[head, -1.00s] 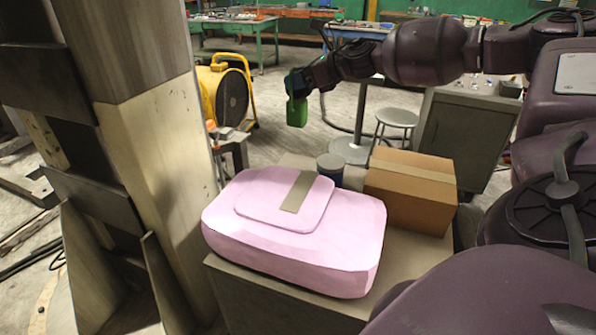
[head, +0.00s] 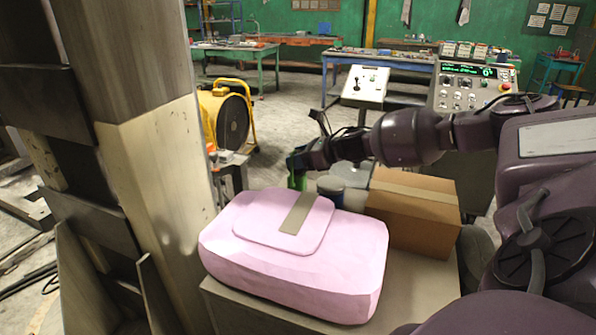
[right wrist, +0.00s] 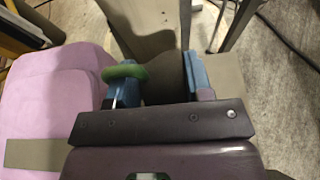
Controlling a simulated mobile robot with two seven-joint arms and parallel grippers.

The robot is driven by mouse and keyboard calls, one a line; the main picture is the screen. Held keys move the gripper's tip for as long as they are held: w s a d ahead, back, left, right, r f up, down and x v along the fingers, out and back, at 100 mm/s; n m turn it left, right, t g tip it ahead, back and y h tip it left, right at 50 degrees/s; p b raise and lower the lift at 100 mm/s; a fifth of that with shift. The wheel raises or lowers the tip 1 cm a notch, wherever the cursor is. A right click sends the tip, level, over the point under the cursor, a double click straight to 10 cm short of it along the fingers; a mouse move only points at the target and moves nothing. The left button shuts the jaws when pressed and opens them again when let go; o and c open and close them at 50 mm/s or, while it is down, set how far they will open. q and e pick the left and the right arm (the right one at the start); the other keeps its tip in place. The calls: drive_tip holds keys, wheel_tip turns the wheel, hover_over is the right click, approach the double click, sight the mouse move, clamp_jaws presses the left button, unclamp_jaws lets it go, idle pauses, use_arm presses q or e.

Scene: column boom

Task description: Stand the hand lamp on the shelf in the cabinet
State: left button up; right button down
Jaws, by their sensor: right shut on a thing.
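In the head view my right gripper (head: 297,163) is shut on the green hand lamp (head: 298,182). The lamp is at the far edge of the pink padded bag, which hides its lower part. In the right wrist view my right gripper (right wrist: 155,80) shows two blue fingers, with a green ring-like part of the lamp (right wrist: 125,71) at the left finger. A dark grey shape lies between the fingers. A beige box-shaped unit (head: 245,308) stands under the bag; I cannot tell whether it is the cabinet, and no shelf opening shows. My left gripper is out of view.
The pink bag (head: 350,250) with a grey strap fills much of the top. A cardboard box (head: 410,217) and a dark blue can (head: 330,188) stand behind and right of it. A thick column (head: 165,190) rises at left. A yellow fan (head: 225,117) stands behind.

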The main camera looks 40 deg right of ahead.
sight(298, 171)
wheel_tip(298, 171, down, 4)
drive_tip(key=shift+r, duration=0.1)
drive_tip(key=shift+f, duration=0.3)
drive_tip(key=c, duration=0.5)
unclamp_jaws()
